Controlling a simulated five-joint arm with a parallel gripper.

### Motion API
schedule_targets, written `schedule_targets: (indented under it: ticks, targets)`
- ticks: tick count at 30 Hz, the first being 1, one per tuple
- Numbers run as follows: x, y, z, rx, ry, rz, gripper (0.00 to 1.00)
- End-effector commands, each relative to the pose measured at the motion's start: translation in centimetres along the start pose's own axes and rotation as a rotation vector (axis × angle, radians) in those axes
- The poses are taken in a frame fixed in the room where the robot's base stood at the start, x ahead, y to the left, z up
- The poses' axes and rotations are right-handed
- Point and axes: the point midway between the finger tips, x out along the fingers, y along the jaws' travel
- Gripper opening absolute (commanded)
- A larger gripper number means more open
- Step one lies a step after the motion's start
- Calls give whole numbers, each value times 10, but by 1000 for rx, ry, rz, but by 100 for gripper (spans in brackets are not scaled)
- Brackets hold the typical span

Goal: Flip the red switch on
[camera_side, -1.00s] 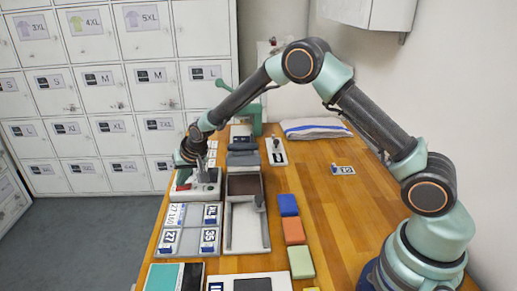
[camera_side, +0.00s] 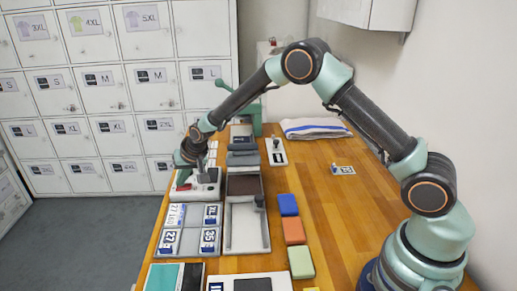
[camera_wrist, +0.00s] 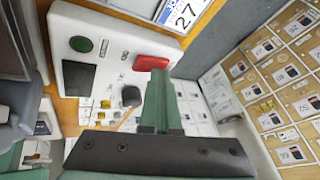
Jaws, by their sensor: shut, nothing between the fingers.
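The red switch (camera_wrist: 153,63) is a rocker on the white control box (camera_wrist: 115,32), near the box's right edge in the wrist view. In the side view, the white box (camera_side: 208,191) stands at the table's left edge, under my gripper (camera_side: 183,180). My gripper (camera_wrist: 158,76) is shut and empty. Its green fingertips overlap the near edge of the red switch in the wrist view; I cannot tell whether they touch it. The box also has a green round button (camera_wrist: 81,44), a dark panel (camera_wrist: 78,78) and a black knob (camera_wrist: 131,96).
A grey tray with number tags (camera_side: 190,230) lies in front of the box. A grey open tray (camera_side: 232,230) stands to its right, beside blue (camera_side: 288,205), orange (camera_side: 294,231) and green (camera_side: 301,262) blocks. The table's right middle is mostly clear.

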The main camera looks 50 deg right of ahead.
Motion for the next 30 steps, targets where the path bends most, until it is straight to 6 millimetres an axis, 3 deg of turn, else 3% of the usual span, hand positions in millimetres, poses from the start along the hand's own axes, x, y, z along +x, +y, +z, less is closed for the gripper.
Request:
schedule_targets:
  ticks: [2,21,30]
  targets:
    - [8,7,8,2,-13,10,0]
    - [-3,2,6,0,-20,10,0]
    - [-23,-9,-7,0,-13,5,0]
